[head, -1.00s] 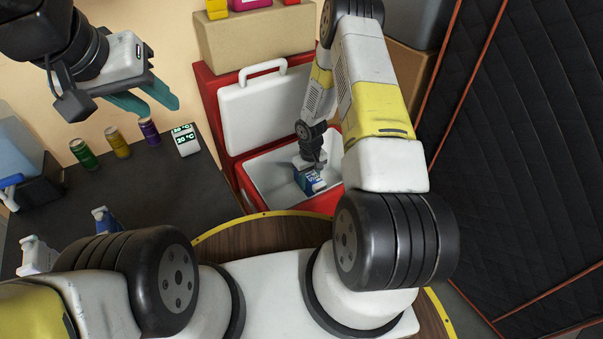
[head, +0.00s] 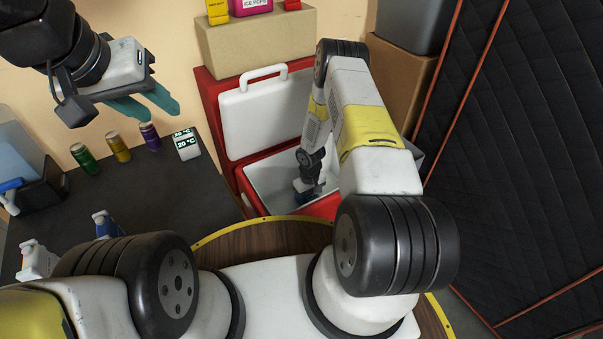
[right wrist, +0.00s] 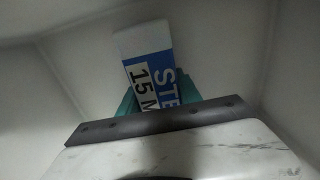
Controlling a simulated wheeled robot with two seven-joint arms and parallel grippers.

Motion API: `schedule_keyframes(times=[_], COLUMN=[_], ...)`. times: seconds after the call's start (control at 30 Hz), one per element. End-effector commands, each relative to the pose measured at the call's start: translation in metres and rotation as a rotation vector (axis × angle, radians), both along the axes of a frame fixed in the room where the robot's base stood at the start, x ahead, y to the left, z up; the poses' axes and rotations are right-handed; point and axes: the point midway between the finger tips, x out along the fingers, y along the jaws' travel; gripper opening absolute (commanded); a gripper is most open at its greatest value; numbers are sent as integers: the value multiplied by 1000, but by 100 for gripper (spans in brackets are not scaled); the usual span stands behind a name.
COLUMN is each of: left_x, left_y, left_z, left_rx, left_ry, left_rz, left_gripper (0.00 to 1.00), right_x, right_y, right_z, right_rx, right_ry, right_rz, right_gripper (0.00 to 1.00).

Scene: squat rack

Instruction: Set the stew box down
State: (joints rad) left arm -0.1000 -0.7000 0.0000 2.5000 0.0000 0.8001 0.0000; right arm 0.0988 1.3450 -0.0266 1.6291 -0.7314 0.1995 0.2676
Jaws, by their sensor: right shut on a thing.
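The stew box (right wrist: 147,52) is blue and white, with "STE" and "15 M" lettering in the right wrist view. My right gripper (right wrist: 160,92) is shut on it, its teal fingers at the box's sides. In the head view this gripper (head: 308,186) is down inside the open cooler (head: 256,187), a red box with a white lining and its white lid raised. Only a little dark blue of the box shows there; whether it touches the cooler floor is hidden. My left gripper (head: 150,106) is open and empty above the dark counter at the left.
Green (head: 84,158), yellow (head: 118,146) and purple (head: 149,135) cans stand on the counter (head: 140,200) beside a temperature display (head: 186,145). A cardboard box (head: 256,42) with ice pops on top stands behind the cooler. A black quilted panel (head: 520,150) closes off the right.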

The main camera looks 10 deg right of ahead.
Motion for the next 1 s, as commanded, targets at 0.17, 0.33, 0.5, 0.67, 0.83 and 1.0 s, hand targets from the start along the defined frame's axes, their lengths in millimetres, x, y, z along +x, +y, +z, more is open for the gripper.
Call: schedule_keyframes(times=[0.17,0.33,0.5,0.67,0.83,1.0], left_x=[0,0,0,0,0,0], left_y=[0,0,0,0,0,0], left_z=[0,0,0,0,0,0], left_rx=[0,0,0,0,0,0], left_ry=[0,0,0,0,0,0], left_rz=[0,0,0,0,0,0], left_gripper=[36,36,36,36,36,36], right_x=[0,0,0,1,2,1], right_y=[0,0,0,0,0,0], right_z=[-2,-2,-1,13,48,85], right_rx=[0,0,0,0,0,1], right_ry=[0,0,0,-2,-4,-4], right_rz=[0,0,0,0,0,-1], right_gripper=[58,63,63,63,63,63])
